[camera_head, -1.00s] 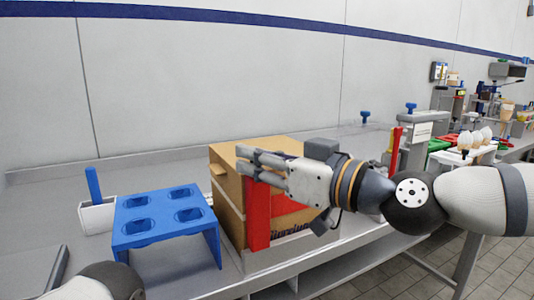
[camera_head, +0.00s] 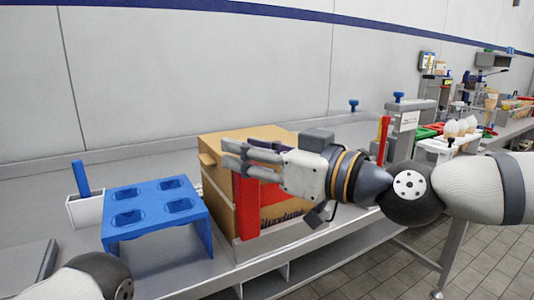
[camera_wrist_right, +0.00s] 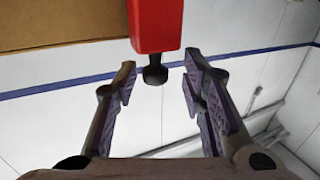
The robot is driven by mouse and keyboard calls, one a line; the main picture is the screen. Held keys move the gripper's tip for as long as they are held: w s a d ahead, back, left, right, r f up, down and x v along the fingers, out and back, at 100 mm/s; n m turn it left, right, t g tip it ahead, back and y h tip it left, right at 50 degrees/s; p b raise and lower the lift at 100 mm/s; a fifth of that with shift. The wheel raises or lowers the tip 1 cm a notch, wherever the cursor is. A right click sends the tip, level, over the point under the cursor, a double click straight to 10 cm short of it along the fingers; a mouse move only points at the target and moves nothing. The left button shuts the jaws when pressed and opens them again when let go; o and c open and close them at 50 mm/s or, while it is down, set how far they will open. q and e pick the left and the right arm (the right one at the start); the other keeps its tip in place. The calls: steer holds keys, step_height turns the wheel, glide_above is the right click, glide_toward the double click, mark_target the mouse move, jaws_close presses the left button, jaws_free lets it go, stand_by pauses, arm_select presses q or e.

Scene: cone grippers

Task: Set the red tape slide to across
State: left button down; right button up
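A cardboard box (camera_head: 218,192) stands on the grey bench in the head view. The red tape slide (camera_head: 247,208) shows as an upright red strip on its front, with more red to the right, partly behind my gripper. My right gripper (camera_head: 232,155) is at the strip's upper end, in front of the box. In the right wrist view its fingers (camera_wrist_right: 160,78) are apart. A red bar (camera_wrist_right: 155,25) with a dark knob (camera_wrist_right: 155,74) at its end shows between them, with gaps on both sides. My left gripper is out of view.
A blue stand with several holes (camera_head: 155,205) is left of the box. Grey fixtures and white trays (camera_head: 440,148) are at the right. The bench's front edge is close to the box.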

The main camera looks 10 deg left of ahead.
steer(key=v, duration=1)
steer(key=shift+s+d, duration=0.15)
steer(key=shift+s, duration=0.1)
steer(key=s+a+f+m+g+h, duration=0.1)
steer(key=s+f+m+g+h, duration=0.15)
steer(key=f, duration=0.75)
steer(key=s+a+f+m+g+h, duration=0.1)
steer(key=s+a+f+m, duration=0.15)
steer(key=f, duration=0.75)
steer(key=s+d+f+m+g+h+p, duration=0.1)
steer(key=s+d+f+m+g+h, duration=0.25)
steer(key=s+f, duration=0.85)
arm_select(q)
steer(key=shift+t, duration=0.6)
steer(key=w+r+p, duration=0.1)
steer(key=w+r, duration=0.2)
arm_select(e)
steer(key=s+d+f+m+g+h, duration=0.2)
steer(key=s+d+f+h, duration=0.2)
steer(key=s+d+f, duration=0.3)
steer(key=s+d+f+m+g+h, duration=0.1)
steer(key=s+d+f+h, duration=0.3)
steer(key=s+d, duration=0.9)
step_height(320, 180, down, 3)
steer(key=shift+s+d+r+m+g, duration=0.1)
steer(key=shift+s+d+m+g, duration=0.3)
steer(key=shift+g, duration=0.4)
